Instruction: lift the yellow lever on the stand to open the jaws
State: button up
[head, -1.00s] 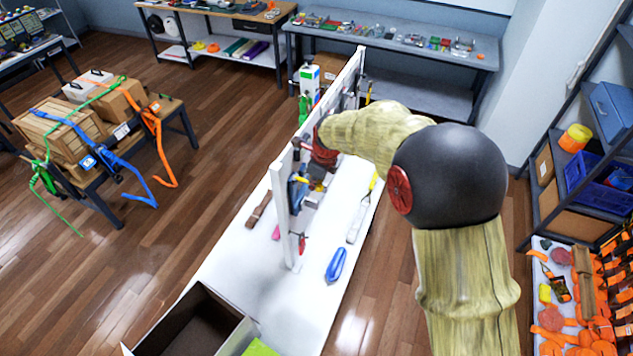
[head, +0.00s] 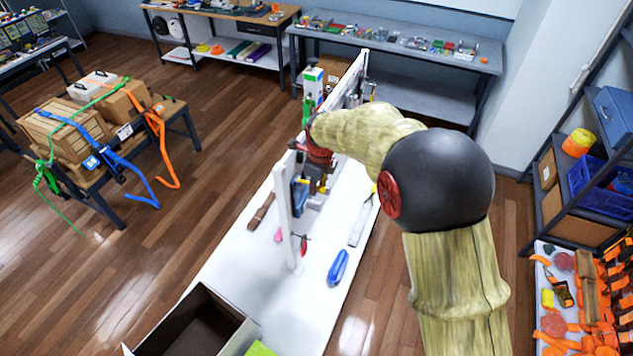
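A white upright panel (head: 283,205) stands along a white table, with several tools and devices mounted on it. My arm reaches over the panel from the right. My gripper (head: 317,180), dark with red parts, is close to the panel, just above a blue and grey device (head: 301,192). Small yellow parts (head: 323,187) show beside the gripper. I cannot tell whether they are the yellow lever, nor whether the gripper touches them. The stand's jaws cannot be made out. The fingers are small and partly hidden, so their opening is unclear.
A blue tool (head: 338,267) and a long grey tool (head: 359,224) lie on the white table (head: 262,287). An open box (head: 190,330) sits at its near end. A strapped crate (head: 65,130) stands on a bench at left. Floor is clear between them.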

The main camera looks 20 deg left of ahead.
jog(key=o, duration=0.4)
jog(key=shift+w+r, duration=0.15)
jog(key=shift+r, duration=0.05)
jog(key=shift+r, duration=0.15)
jog(key=shift+r, duration=0.25)
jog(key=v, duration=1.1)
